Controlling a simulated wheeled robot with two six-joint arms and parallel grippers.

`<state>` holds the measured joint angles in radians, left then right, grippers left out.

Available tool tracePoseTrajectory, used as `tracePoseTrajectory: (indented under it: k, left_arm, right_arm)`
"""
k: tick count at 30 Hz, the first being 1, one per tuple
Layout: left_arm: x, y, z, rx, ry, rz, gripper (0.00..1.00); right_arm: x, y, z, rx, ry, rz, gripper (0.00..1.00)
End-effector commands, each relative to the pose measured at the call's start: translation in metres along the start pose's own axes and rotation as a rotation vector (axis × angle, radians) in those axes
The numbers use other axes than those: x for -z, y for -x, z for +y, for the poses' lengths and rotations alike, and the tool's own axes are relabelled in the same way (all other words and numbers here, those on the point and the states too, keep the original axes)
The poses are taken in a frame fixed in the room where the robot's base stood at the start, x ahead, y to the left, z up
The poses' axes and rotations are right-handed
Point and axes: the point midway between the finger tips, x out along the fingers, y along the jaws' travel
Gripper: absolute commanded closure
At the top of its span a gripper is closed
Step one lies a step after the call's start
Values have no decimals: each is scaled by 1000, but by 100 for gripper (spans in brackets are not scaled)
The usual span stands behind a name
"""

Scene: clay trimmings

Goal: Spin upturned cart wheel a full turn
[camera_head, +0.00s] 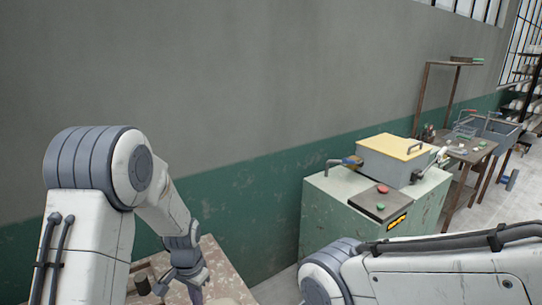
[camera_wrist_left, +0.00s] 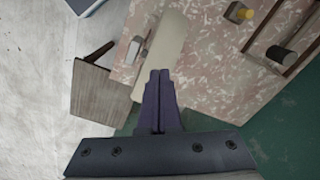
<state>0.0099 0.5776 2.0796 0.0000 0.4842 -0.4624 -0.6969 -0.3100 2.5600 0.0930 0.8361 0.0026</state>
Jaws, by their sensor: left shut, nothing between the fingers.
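My left gripper (camera_head: 194,291) points down over the mottled table at the bottom of the head view. In the left wrist view its two dark fingers (camera_wrist_left: 159,76) are together with nothing between them. The fingertips overlap the lower end of a long cream-coloured piece (camera_wrist_left: 165,45) in that view; I cannot tell whether they touch it. A brown wooden board (camera_wrist_left: 101,94) lies left of the fingers, with a dark bar at its upper edge. I cannot make out for certain an upturned cart or its wheel. My right arm crosses the lower right of the head view; its gripper is out of frame.
A pale green cabinet (camera_head: 328,222) with a yellow-lidded box (camera_head: 395,158) stands by the wall. A wooden side table (camera_head: 470,152) is farther right.

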Motion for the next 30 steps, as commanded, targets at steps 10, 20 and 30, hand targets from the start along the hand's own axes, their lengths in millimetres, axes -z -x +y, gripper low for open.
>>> tracePoseTrajectory:
  k: [10, 20, 30]
  left_arm:
    - [0, -5, 0, 0, 0, 0, 100]
    - [0, -15, 0, 0, -1, 0, 100]
    - [0, -26, 0, 0, -1, -1, 100]
  right_arm:
    - [0, -4, 0, 0, 0, 0, 50]
    - [-1, -11, 1, 0, 0, 0, 50]
    - [-1, -18, 1, 0, 0, 0, 50]
